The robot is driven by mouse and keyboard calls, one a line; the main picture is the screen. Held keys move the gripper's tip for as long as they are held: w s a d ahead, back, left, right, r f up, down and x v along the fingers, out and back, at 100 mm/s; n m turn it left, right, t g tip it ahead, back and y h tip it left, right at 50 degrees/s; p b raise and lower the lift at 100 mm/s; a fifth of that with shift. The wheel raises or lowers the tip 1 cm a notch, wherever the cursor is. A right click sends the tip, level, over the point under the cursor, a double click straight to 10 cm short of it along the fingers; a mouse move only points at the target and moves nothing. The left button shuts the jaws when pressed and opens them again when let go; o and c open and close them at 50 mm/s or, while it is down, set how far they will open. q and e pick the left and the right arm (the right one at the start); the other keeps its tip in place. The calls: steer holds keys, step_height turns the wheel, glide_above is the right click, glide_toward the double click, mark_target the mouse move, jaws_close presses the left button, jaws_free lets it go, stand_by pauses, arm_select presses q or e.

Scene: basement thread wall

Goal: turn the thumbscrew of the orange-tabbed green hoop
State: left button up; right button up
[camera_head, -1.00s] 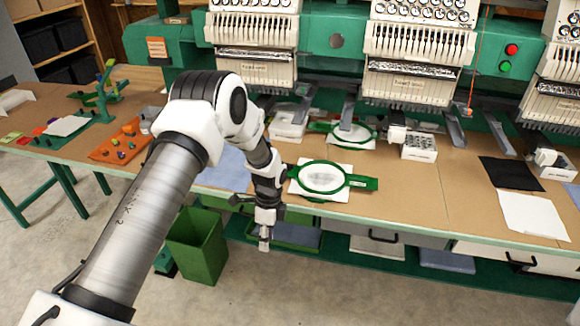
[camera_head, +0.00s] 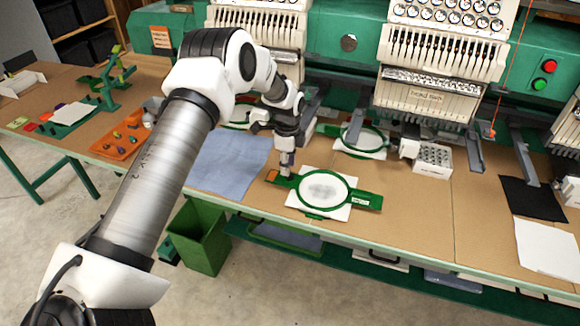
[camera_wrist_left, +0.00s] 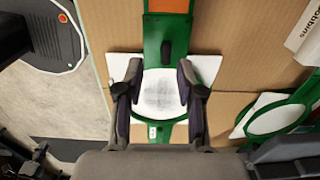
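The green hoop (camera_head: 349,193) lies on the table over a white cloth (camera_head: 322,188), with an orange tab (camera_head: 272,176) on its left arm. In the left wrist view the orange tab (camera_wrist_left: 168,5) is at the top edge. A dark upright knob (camera_wrist_left: 167,48), which looks like the thumbscrew, stands where that arm meets the ring. My left gripper (camera_head: 286,168) points down over the hoop's tabbed side. In the wrist view its two fingers (camera_wrist_left: 159,70) are apart and empty, with the knob just beyond the tips. Height above the hoop is hard to tell. My right gripper is out of view.
A second green hoop (camera_head: 345,143) lies behind, under the embroidery machine (camera_head: 430,95). A blue cloth (camera_head: 230,165) lies left of the tabbed hoop. A white box of bobbins (camera_head: 432,158) stands behind right. A green bin (camera_head: 201,240) stands below the table's front edge.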

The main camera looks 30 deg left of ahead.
mark_target(289, 177)
arm_select(q)
steer(key=f, duration=0.2)
steer(key=w+f, duration=0.1)
steer(key=f, duration=0.1)
steer(key=shift+w+f, duration=0.15)
steer(key=shift+f, duration=0.05)
steer(key=shift+r, duration=0.15)
steer(key=shift+s+r, duration=0.1)
steer(key=shift+s, duration=0.2)
steer(key=c, duration=0.3)
jaws_close()
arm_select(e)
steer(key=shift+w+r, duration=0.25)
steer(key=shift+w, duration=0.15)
